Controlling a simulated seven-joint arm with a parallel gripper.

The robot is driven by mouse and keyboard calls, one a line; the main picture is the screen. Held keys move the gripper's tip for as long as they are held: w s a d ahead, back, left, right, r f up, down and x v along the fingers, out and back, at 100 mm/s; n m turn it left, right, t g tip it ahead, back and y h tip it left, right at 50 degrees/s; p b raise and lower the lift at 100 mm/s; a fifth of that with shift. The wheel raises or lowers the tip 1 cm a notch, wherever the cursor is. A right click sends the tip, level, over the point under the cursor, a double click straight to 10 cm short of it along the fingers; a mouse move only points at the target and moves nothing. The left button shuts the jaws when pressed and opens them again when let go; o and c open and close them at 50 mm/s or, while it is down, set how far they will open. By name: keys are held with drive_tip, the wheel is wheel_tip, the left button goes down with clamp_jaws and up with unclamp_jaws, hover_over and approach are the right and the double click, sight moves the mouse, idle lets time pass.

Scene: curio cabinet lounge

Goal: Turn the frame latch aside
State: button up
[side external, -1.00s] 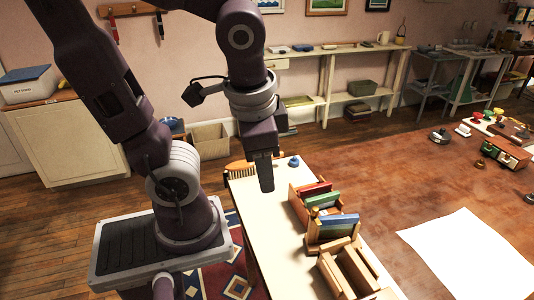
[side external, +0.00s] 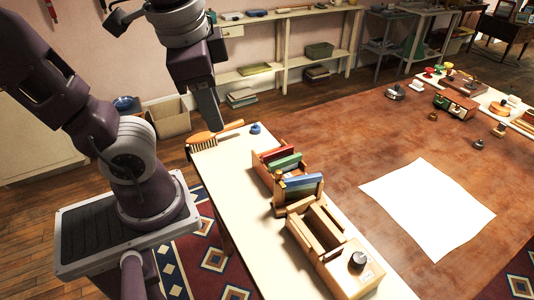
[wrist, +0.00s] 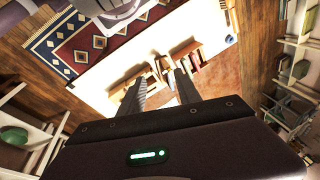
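My gripper (side external: 212,122) hangs above the far left end of the pale narrow table (side external: 232,165), over a brush. In the wrist view, my gripper (wrist: 160,78) has its two dark fingers apart with nothing between them. A wooden rack (side external: 266,176) holds upright red, green and blue panels. Nearer the camera, a wooden frame-like box (side external: 301,232) has an open slot. A block with a black knob (side external: 357,261) stands at its near end. No part is clearly recognisable as the frame latch; it is too small or hidden to tell.
An orange brush (side external: 203,137) and a small blue knob-like object (side external: 255,128) lie at the table's far end. A brown table (side external: 375,140) with a white sheet (side external: 428,208) adjoins on the right. Small items stand along its far edge. Shelves (side external: 285,60) line the wall.

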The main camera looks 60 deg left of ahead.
drive_tip(key=a+f+m+g+y, duration=0.2)
drive_tip(key=a+m+y, duration=0.2)
drive_tip(key=m, duration=0.1)
wheel_tip(320, 180, up, 4)
drive_tip(key=m+t+y, duration=0.9)
drive_tip(key=m+y, duration=0.1)
drive_tip(key=m, duration=0.6)
hover_over(279, 170)
drive_tip(key=v, duration=0.5)
wheel_tip(279, 170, down, 27)
drive_tip(key=x, duration=0.3)
drive_tip(key=f+x, duration=0.1)
drive_tip(key=x, duration=0.2)
drive_tip(key=shift+w+a+f, duration=0.1)
drive_tip(key=shift+a, duration=0.15)
drive_tip(key=shift+w+a, duration=0.2)
drive_tip(key=shift+a, duration=0.15)
drive_tip(key=shift+c, duration=0.2)
clamp_jaws()
